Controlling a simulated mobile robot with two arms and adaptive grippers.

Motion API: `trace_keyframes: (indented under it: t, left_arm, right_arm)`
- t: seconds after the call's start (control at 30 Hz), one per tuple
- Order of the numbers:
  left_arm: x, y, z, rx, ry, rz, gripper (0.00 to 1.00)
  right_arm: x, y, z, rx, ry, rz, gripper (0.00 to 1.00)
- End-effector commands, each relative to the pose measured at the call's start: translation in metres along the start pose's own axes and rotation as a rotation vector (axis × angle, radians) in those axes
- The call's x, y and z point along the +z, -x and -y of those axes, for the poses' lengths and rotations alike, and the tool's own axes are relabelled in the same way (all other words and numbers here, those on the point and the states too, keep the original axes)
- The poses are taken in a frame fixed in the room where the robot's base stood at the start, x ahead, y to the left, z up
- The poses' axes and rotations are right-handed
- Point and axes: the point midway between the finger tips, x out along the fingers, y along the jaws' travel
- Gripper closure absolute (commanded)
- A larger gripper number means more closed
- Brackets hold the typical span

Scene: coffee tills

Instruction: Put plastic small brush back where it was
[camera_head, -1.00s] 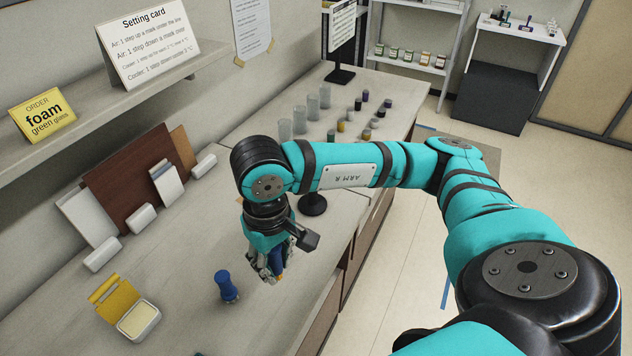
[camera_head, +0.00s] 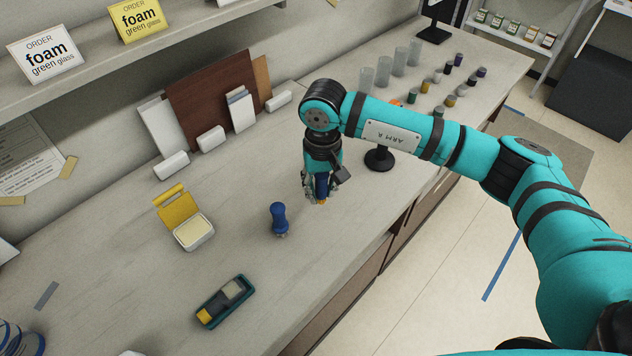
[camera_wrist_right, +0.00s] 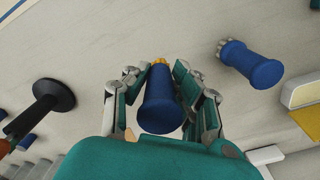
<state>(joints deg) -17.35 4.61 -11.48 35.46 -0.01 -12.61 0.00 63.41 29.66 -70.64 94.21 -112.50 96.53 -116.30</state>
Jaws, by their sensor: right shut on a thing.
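My right gripper (camera_head: 317,194) is over the counter (camera_head: 300,270), pointing down. In the right wrist view its fingers (camera_wrist_right: 160,92) are shut around a small brush (camera_wrist_right: 159,105) with a blue handle and a yellowish tip. In the head view the fingers hide most of this brush, and its tip is close to the counter; I cannot tell whether it touches. My left gripper is not in view.
A black round-based stand (camera_head: 380,160) is close on the gripper's right. A yellow-lidded open box (camera_head: 194,232) and a dark green device (camera_head: 224,301) lie to the left. Glasses (camera_head: 383,72) and several small jars stand further back. Counter in front of the gripper is clear.

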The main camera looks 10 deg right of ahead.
Motion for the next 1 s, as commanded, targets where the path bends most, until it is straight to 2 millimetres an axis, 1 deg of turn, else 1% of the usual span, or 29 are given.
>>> trace_keyframes:
  t: [0.03, 0.1, 0.23, 0.37, 0.53, 0.6, 0.8, 0.97, 1.0]
  left_arm:
    - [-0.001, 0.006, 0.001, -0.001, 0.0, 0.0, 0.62]
    - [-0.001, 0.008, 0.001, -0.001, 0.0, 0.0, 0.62]
    - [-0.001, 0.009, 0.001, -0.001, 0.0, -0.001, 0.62]
    - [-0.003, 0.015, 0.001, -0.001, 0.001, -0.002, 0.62]
    - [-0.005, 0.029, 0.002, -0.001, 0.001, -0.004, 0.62]
    - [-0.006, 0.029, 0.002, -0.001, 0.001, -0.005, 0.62]
    - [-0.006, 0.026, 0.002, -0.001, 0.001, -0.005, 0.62]
    - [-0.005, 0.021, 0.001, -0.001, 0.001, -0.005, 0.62]
    - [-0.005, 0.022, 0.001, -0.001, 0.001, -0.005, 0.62]
  right_arm:
    - [-0.009, 0.002, 0.003, 0.0, -0.003, 0.002, 1.0]
    - [-0.018, 0.0, 0.006, 0.0, -0.002, 0.0, 1.0]
    - [-0.026, -0.002, 0.008, 0.0, -0.001, 0.0, 1.0]
    - [-0.027, -0.01, 0.008, 0.002, 0.0, 0.004, 1.0]
    - [-0.026, -0.032, 0.008, 0.0, -0.001, 0.005, 1.0]
    - [-0.027, -0.037, 0.008, 0.001, 0.0, 0.001, 1.0]
    - [-0.027, -0.038, 0.008, 0.001, 0.0, 0.0, 1.0]
    - [-0.027, -0.043, 0.008, 0.001, 0.0, -0.001, 1.0]
    - [-0.027, -0.041, 0.008, 0.001, 0.0, 0.0, 0.72]
